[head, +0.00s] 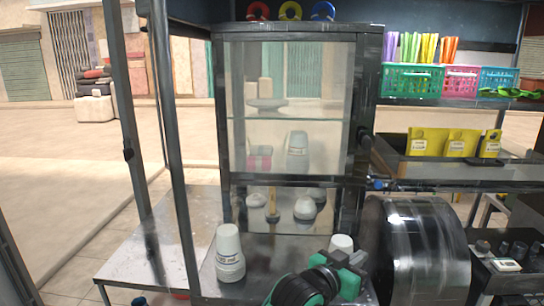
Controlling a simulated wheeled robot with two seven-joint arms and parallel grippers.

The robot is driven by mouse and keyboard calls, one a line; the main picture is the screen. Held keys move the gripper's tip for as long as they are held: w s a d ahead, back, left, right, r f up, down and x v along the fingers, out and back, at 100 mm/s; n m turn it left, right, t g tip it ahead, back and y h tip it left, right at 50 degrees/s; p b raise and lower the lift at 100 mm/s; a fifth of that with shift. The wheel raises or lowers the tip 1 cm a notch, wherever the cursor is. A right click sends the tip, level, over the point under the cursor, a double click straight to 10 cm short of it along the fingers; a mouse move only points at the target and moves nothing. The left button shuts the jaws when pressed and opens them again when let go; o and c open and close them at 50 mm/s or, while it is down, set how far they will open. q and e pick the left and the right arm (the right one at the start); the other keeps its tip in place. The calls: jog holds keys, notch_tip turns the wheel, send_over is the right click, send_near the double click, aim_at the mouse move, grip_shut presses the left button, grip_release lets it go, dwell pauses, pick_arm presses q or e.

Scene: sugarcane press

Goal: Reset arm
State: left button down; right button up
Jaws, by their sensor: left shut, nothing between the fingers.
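My left arm comes up from the bottom edge in the head view, in black and green. Its gripper (348,264) is shut and empty, in front of the metal counter below the glass-fronted cabinet (290,110). It partly covers a white cup-like item (341,243) behind it; I cannot tell whether they touch. A white container with a label (229,254) stands upright on the counter to the left of the gripper, apart from it. My right gripper is not in view.
A dark, shiny drum (428,250) stands close to the right of my left gripper. Baskets (412,80) with coloured sticks and a tray with yellow packets (455,142) sit on the right shelves. A metal side table (135,258) at the left is mostly bare. Dark posts stand at the left.

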pick_arm(q)
jog(key=s+a+f+n+g+y, duration=0.1)
jog(key=s+a+f+n+y, duration=0.1)
jog(key=s+a+f, duration=0.4)
jog(key=s+a+f+n+g+y, duration=0.1)
jog(key=s+a+f+y, duration=0.15)
jog(key=a+f, duration=0.65)
jog(key=s+a+f+n+y, duration=0.2)
jog(key=s+a+f+y, duration=0.1)
jog(key=a+f, duration=0.5)
jog(key=s+a+f+n+g+y, duration=0.1)
jog(key=s+a+f+g+y, duration=0.2)
jog(key=s+a, duration=0.75)
jog(key=s+a+f+n+g+y, duration=0.1)
jog(key=s+a+f+g+y, duration=0.1)
jog(key=s+a, duration=0.8)
notch_tip(320, 180, down, 31)
jog(key=d+g, duration=0.2)
jog(key=s+a+f, duration=0.1)
jog(key=s+f, duration=0.9)
jog(key=s+a+f, duration=0.2)
jog(key=s+f, duration=0.8)
jog(key=shift+a+g, duration=0.3)
jog(key=shift+g, duration=0.1)
